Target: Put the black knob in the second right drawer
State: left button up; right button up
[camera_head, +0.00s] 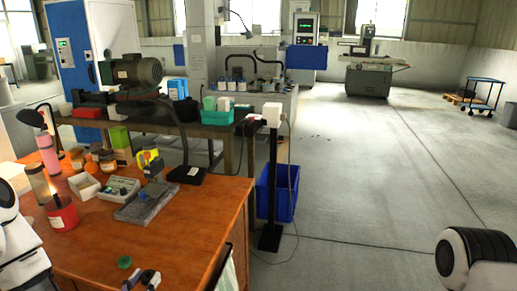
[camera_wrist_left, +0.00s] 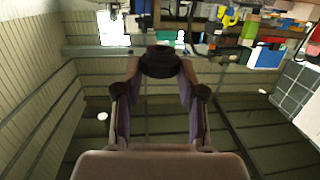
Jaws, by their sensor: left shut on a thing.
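The black knob (camera_wrist_left: 161,62) is a dark round piece between the fingertips of my left gripper (camera_wrist_left: 160,78) in the left wrist view. The two fingers press on it from both sides, and the knob is held clear of anything else there. In the head view, what looks like the tips of my left gripper (camera_head: 140,281) shows at the bottom edge, over the front of the orange wooden desk (camera_head: 190,235). I cannot make out the knob there. No drawer front shows clearly in either view. My right gripper is out of view.
A green round piece (camera_head: 124,262) lies near the desk's front edge. A red container (camera_head: 62,214), a pink bottle (camera_head: 47,154), a grey control box (camera_head: 104,187) and a grey slab (camera_head: 147,202) stand farther back. A blue bin (camera_head: 275,193) stands beyond the desk. Floor to the right is open.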

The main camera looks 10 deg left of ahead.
pick_arm(q)
jog(key=w+d+p, duration=0.1)
jog(key=w+d, duration=0.2)
jog(key=d, duration=0.4)
jog(key=w+d+p, duration=0.1)
jog(key=w+d, duration=0.2)
jog(key=d, duration=0.4)
jog(key=shift+w+d+f, duration=0.15)
jog(key=shift+w+d, duration=0.2)
jog(key=shift+d, duration=0.05)
jog(key=shift+d, duration=0.1)
jog(key=s+a+y+b, duration=0.1)
jog(key=s+a, duration=0.2)
jog(key=a, duration=0.6)
jog(key=s+a+n+b, duration=0.1)
jog(key=s+a, duration=0.3)
jog(key=a, duration=0.4)
jog(key=shift+s+a+y+b, duration=0.2)
jog(key=shift+a+y+b, duration=0.2)
